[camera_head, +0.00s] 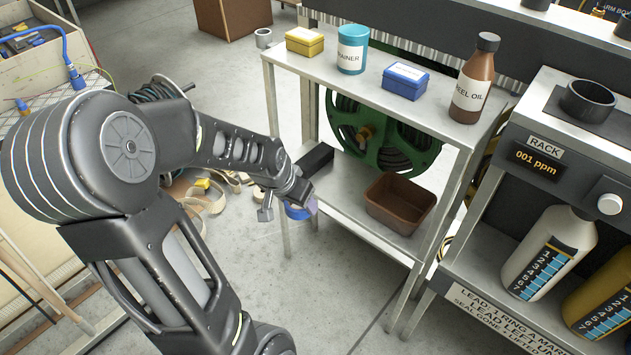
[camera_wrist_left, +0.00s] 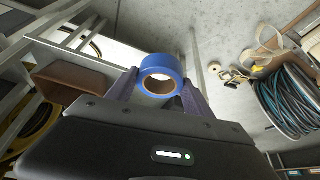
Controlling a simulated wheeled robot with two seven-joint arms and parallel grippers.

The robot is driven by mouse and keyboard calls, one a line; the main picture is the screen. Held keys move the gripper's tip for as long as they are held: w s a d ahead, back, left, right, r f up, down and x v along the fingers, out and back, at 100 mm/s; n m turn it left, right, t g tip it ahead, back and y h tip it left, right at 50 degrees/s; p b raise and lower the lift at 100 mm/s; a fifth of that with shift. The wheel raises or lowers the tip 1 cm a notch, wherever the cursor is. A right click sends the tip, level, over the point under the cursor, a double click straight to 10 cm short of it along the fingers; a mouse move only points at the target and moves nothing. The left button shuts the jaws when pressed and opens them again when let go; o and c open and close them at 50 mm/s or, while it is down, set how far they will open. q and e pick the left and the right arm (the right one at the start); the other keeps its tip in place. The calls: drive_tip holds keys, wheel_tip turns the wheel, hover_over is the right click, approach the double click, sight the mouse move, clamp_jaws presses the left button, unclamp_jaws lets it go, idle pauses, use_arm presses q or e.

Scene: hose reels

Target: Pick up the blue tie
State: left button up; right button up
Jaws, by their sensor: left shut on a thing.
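The blue tie (camera_wrist_left: 161,65) looks like a short blue roll with a brown inner ring. It sits between the fingertips of my left gripper (camera_wrist_left: 160,92) in the left wrist view. In the head view my left gripper (camera_head: 300,204) is low in front of the metal shelf unit, and part of the blue tie (camera_head: 297,213) shows below it, held clear of the floor. The gripper is shut on the tie. My wrist partly hides the tie in the head view. My right gripper is not in view.
The shelf unit (camera_head: 349,86) carries a yellow box (camera_head: 304,42), blue can (camera_head: 352,50), blue box (camera_head: 405,82) and brown bottle (camera_head: 473,80). A brown bin (camera_head: 400,203) is on its lower shelf. A green reel (camera_head: 385,135) stands behind. Loose straps (camera_head: 210,195) lie on the floor.

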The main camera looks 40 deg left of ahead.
use_arm(q)
drive_tip(key=shift+s, duration=0.95)
